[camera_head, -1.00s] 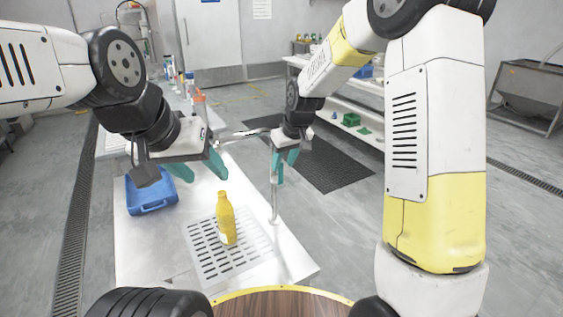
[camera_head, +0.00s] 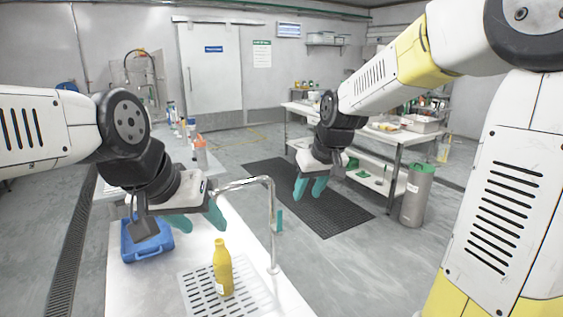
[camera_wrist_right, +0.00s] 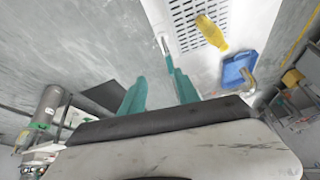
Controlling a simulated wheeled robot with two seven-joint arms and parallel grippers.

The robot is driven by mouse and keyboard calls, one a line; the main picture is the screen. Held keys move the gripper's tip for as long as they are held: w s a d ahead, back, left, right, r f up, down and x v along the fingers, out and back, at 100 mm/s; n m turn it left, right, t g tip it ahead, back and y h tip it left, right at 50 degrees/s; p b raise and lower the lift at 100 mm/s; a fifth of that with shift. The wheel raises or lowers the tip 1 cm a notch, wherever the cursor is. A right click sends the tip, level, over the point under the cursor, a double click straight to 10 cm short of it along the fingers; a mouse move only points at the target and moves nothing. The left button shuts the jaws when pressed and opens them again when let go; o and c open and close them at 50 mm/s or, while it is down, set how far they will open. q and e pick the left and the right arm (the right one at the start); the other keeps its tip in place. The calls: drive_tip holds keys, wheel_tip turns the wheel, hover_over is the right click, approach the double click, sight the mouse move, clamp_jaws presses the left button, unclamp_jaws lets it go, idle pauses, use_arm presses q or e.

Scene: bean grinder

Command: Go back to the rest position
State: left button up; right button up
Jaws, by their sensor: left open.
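My left gripper (camera_head: 199,224) hangs over the white counter in the head view, between the blue case and the faucet. Its teal fingers are apart with nothing between them. My right gripper (camera_head: 310,190) is to the right of the faucet, over the dark floor mat. Its two teal fingers point down, apart and empty. In the right wrist view both fingers of the right gripper (camera_wrist_right: 157,80) show with a gap between them. A yellow bottle (camera_head: 222,270) stands upright on the slotted drain plate (camera_head: 255,290), clear of both grippers.
A metal faucet (camera_head: 272,225) rises from the counter between my grippers. A blue case (camera_head: 147,247) lies on the counter below my left gripper. A dark mat (camera_head: 330,222) covers the floor. A steel cylinder bin (camera_head: 417,195) stands by the shelf table (camera_head: 380,178) at right.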

drive_tip(key=s+d+r+m, duration=0.1)
drive_tip(key=s+d+r, duration=0.1)
drive_tip(key=s, duration=0.8)
drive_tip(key=s+d+r+m+t, duration=0.1)
drive_tip(key=s+d+r+m, duration=0.1)
drive_tip(key=s+d, duration=0.3)
drive_tip(key=s, duration=0.4)
drive_tip(key=shift+s+d+m+t, duration=0.15)
drive_tip(key=shift+s+m+t, duration=0.15)
drive_tip(key=shift+s, duration=0.05)
